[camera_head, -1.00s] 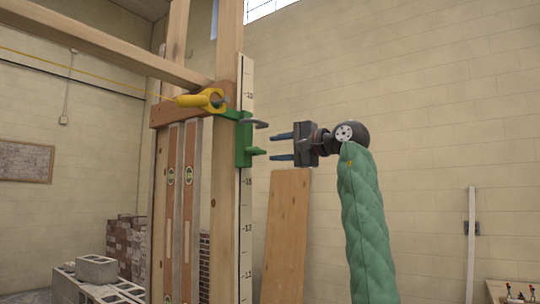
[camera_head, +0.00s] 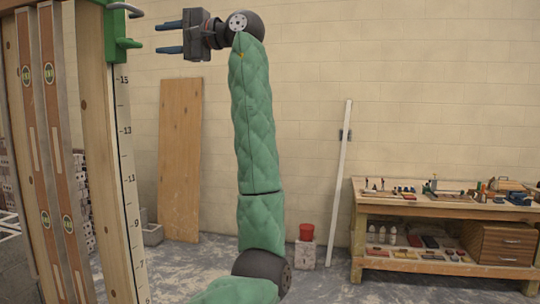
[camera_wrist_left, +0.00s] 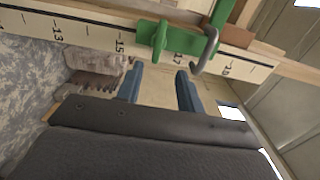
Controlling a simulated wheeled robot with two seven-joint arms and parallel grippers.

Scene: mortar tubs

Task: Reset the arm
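My left arm in its green quilted sleeve stands upright in the head view, with my left gripper (camera_head: 157,38) at its top, pointing left. Its two blue fingers are apart with nothing between them. The fingertips are just right of a green bracket (camera_head: 116,35) with a grey hook, fixed to an upright post. In the left wrist view the open fingers (camera_wrist_left: 160,73) point toward the green bracket (camera_wrist_left: 158,42) and grey hook (camera_wrist_left: 207,51), apparently without touching them. My right gripper is in neither view.
A numbered measuring strip (camera_head: 128,180) runs down the post, beside long spirit levels (camera_head: 50,150). A wooden board (camera_head: 181,150) leans on the wall. Floor between is mostly clear.

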